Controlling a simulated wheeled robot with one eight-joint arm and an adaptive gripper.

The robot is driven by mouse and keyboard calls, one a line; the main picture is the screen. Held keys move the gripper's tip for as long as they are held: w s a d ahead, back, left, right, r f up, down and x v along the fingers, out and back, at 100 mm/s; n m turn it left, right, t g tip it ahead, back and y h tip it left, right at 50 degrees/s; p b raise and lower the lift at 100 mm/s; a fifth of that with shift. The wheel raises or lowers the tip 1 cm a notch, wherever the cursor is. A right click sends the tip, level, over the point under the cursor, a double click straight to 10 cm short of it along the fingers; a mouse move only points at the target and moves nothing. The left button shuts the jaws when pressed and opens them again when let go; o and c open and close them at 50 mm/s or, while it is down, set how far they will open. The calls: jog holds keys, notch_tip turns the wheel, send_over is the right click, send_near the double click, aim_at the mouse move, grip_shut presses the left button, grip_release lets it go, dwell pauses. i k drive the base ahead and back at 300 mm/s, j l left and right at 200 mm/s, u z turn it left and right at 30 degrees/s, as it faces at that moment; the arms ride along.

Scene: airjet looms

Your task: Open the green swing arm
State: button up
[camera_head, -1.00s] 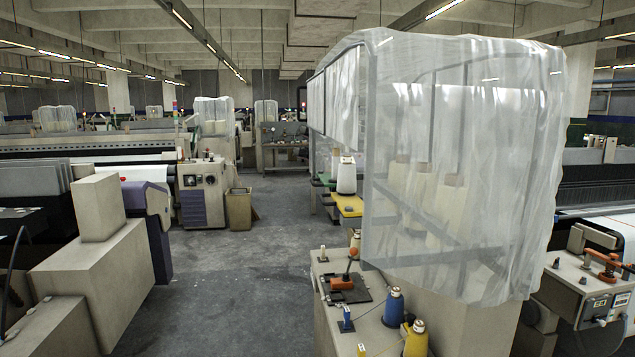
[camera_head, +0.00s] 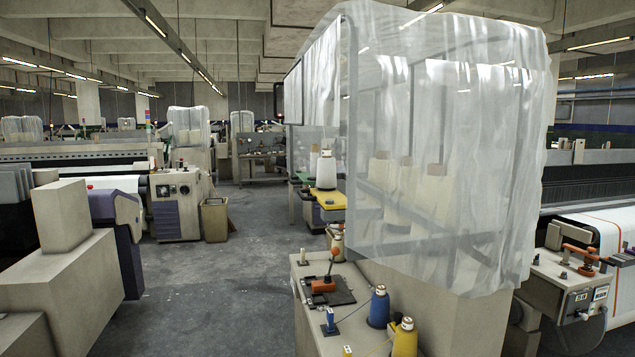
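A small green part (camera_head: 304,179), likely the green swing arm, shows just behind and left of a yellow arm (camera_head: 330,200). They are under the left edge of the plastic-covered creel, in the middle of the picture. A white yarn cone (camera_head: 326,170) stands on the yellow arm. Most of the green part is hidden behind the yellow arm and cone, so I cannot tell its exact position. My gripper is not in view.
A plastic-covered creel (camera_head: 440,150) fills the centre right. Below it, a ledge (camera_head: 306,268) carries an orange-based lever (camera_head: 324,285) and blue (camera_head: 379,307) and yellow (camera_head: 404,338) spools. A loom (camera_head: 590,222) stands right. The grey floor aisle (camera_head: 243,265) on the left is open; a bin (camera_head: 215,220) stands farther back.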

aim_at(304, 177)
jog(key=i+j+z, duration=0.4)
jog(key=j, duration=0.2)
jog(key=j+z, duration=0.2)
jog(key=i+j+z, duration=0.2)
jog(key=j, duration=0.25)
